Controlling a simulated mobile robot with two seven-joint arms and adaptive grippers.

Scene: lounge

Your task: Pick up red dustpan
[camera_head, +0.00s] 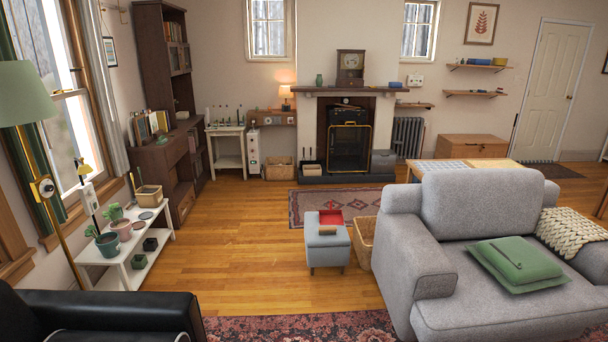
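A red, shallow, tray-like thing that looks like the red dustpan (331,217) lies on top of a small grey-blue ottoman (328,254) in the middle of the room. A small brown block-like piece (328,230) is at its near side; I cannot tell whether it is part of the dustpan. Neither of my grippers is in view.
A grey armchair (428,280) with a green cushion (515,262) stands right of the ottoman, and a wicker basket (364,242) stands between them. A white plant bench (135,278) is left, a black seat (100,315) front left. The wooden floor (245,258) left of the ottoman is clear.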

